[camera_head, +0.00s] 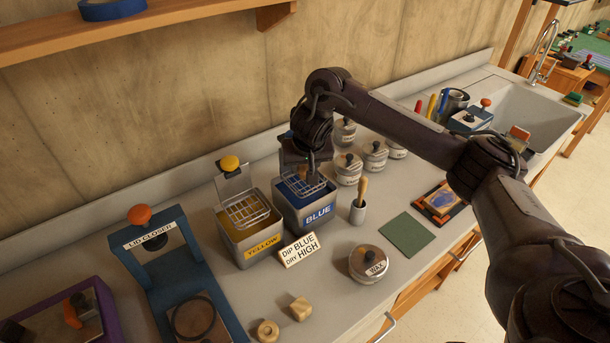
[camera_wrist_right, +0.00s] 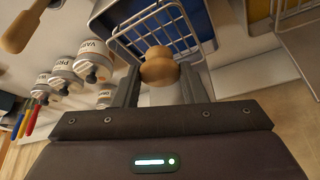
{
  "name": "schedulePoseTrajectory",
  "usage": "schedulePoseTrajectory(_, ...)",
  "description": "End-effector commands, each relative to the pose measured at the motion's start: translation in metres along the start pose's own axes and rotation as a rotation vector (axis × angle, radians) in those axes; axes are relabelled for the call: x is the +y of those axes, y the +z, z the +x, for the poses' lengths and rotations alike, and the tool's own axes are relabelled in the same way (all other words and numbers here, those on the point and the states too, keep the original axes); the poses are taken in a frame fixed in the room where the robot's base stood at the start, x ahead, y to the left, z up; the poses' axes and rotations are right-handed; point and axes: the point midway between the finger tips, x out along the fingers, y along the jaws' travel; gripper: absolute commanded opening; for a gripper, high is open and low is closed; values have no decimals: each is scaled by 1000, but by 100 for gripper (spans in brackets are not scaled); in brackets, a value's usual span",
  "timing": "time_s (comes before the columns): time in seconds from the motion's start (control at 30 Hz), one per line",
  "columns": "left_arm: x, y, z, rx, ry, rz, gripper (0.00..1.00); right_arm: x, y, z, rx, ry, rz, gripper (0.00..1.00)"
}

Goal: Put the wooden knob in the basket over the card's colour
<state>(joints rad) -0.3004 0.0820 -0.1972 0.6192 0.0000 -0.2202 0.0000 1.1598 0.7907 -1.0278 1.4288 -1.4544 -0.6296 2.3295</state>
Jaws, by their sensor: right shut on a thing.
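The card (camera_head: 299,250) reads "DIP BLUE DRY HIGH" and leans in front of the tins. Behind it stands the blue tin (camera_head: 318,213), labelled BLUE, with a wire basket (camera_head: 318,184) at its top. My right gripper (camera_head: 303,170) is at the blue tin's basket, shut on the wooden knob (camera_wrist_right: 158,68). In the right wrist view the knob overlaps the basket's wires (camera_wrist_right: 187,22); I cannot tell whether it touches them. The yellow tin (camera_head: 262,243) with its own raised wire basket (camera_head: 247,210) stands to the left. My left gripper is not in view.
A blue lid closer (camera_head: 175,260) stands left. Two wooden pieces (camera_head: 267,331) (camera_head: 301,309) lie at the front. A WAX tin (camera_head: 369,265), a cup with a brush (camera_head: 358,212) and a green mat (camera_head: 407,235) are right. Several lidded jars (camera_head: 376,155) stand behind.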

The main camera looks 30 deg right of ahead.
Motion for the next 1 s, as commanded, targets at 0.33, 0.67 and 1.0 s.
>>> schedulePoseTrajectory(0.33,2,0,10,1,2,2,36,0,8,18,0,1,0,17)
schedulePoseTrajectory(0.67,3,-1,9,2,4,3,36,0,9,20,0,0,0,60)
schedulePoseTrajectory(1.0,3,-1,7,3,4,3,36,0,7,14,1,0,-2,60)
